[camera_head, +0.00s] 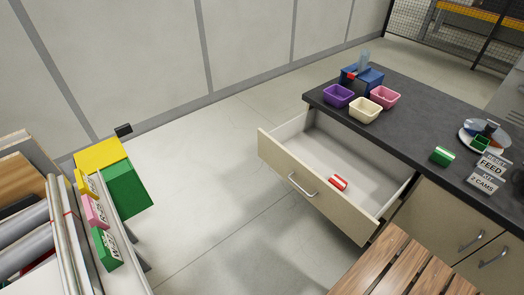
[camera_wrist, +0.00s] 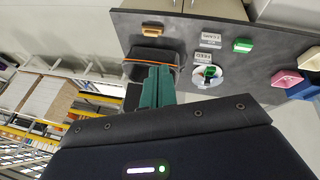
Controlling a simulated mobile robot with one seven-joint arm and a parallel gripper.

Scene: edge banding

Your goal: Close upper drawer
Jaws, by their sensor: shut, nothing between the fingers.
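The upper drawer (camera_head: 285,178) is pulled far out of the cabinet in the head view. Its beige front carries a silver bar handle (camera_head: 302,186). A small red-and-white item (camera_head: 338,182) lies on the drawer's pale floor. My gripper (camera_wrist: 158,72) shows in the wrist view as two green fingers held together, with nothing between them. It is not in the head view, and the drawer is not clearly visible in the wrist view, so I cannot tell the distance between them.
The dark countertop (camera_head: 420,122) holds purple (camera_head: 338,96), cream (camera_head: 365,110) and pink (camera_head: 385,96) bins, signs and a green-white block (camera_head: 443,156). A wooden slatted surface (camera_head: 400,268) stands near the drawer's right end. Open floor (camera_head: 215,185) lies left of the drawer, before a rack with coloured boxes (camera_head: 126,188).

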